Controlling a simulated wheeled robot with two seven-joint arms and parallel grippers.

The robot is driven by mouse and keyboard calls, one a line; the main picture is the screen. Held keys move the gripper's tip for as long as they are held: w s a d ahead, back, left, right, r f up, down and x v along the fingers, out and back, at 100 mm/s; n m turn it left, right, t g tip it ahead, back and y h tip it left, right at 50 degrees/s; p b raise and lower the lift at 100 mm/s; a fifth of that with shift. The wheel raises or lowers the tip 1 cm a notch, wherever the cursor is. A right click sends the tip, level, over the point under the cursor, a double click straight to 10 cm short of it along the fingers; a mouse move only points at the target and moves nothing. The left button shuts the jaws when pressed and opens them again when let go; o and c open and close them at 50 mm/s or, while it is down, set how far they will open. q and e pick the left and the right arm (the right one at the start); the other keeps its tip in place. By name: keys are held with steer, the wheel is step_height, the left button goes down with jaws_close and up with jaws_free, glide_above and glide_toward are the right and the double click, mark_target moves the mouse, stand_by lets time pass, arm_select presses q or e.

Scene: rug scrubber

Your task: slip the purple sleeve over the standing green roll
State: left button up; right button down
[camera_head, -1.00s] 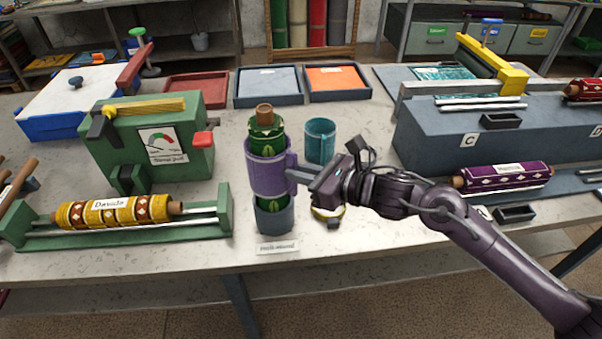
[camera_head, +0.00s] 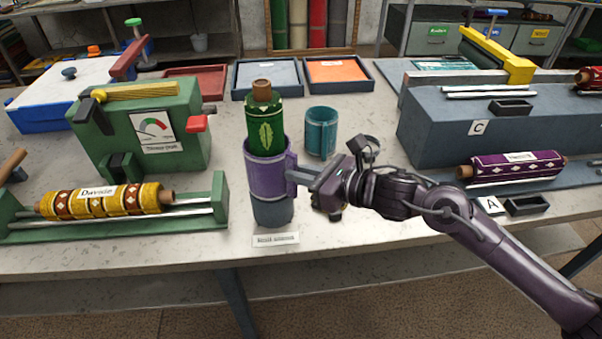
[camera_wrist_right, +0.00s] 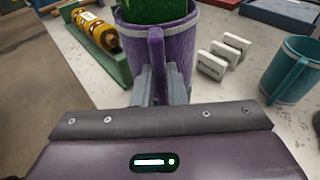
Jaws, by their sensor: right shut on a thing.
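The green roll (camera_head: 264,125) with a pale leaf pattern and brown core stands upright in a grey-blue cup (camera_head: 272,212). The purple sleeve (camera_head: 268,178) is around the lower part of the roll, and the roll's upper half stands out above it. The sleeve's lower edge is at the cup's rim; I cannot tell if they touch. My right gripper (camera_head: 294,177) is shut on the sleeve's side handle, which also shows between the fingers in the right wrist view (camera_wrist_right: 156,50). The roll's lower end is hidden. My left gripper is not in view.
A teal cup (camera_head: 321,132) stands right of the roll, behind my right gripper. A green stand with a yellow roll (camera_head: 105,202) lies to the left. A green gauge machine (camera_head: 140,130) is behind it. A paper label (camera_head: 276,239) lies at the front edge.

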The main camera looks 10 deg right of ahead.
steer(key=c, duration=1.4)
jaws_free()
